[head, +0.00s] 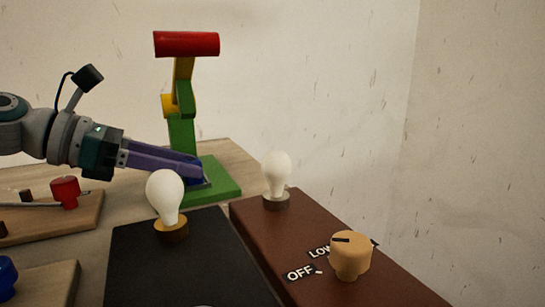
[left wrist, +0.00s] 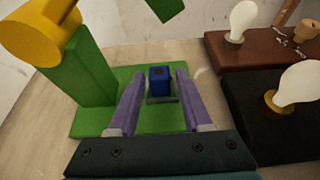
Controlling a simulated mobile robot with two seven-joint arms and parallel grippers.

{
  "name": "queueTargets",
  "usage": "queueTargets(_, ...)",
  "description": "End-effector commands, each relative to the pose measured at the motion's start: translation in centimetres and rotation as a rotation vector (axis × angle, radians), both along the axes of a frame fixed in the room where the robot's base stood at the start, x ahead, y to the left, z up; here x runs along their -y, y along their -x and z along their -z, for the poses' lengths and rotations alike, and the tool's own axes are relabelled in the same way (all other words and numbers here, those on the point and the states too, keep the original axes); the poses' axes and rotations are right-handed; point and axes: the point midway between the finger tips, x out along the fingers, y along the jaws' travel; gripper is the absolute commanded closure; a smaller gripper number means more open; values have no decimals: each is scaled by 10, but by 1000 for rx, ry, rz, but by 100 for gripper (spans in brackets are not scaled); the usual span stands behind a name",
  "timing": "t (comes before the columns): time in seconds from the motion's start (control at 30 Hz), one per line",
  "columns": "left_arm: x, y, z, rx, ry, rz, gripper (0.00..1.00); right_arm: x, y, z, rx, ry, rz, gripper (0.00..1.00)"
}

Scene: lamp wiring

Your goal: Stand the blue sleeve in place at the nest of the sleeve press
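The sleeve press (head: 181,125) has a green base and post, yellow joint and red handle; its base (left wrist: 90,125) also shows in the left wrist view. The blue sleeve (left wrist: 160,80) stands upright on the green base at a small grey nest (left wrist: 162,99). Whether it is fully seated is hard to tell. My left gripper (left wrist: 161,76) has its purple fingers on either side of the sleeve, with a visible gap on each side, so it looks open. In the head view the left gripper (head: 198,170) reaches low over the base and mostly hides the sleeve. My right gripper is not in view.
A white bulb (head: 165,192) stands on a black box (head: 190,265) close to my left gripper. Another bulb (head: 277,172) and an orange knob (head: 350,256) are on a brown box (head: 320,238). A wooden board with a red part (head: 66,192) lies at left.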

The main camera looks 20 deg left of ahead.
Motion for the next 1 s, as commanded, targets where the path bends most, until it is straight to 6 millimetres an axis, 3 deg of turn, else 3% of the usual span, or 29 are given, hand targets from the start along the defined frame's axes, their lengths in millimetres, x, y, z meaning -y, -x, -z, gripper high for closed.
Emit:
queueTargets(0.1,0,0,0,0,0,0,39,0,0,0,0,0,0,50)
queueTargets(0.43,-4,4,-5,-1,-2,-1,39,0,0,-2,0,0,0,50)
queueTargets(1.0,-68,79,-46,-3,-1,0,39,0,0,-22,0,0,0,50)
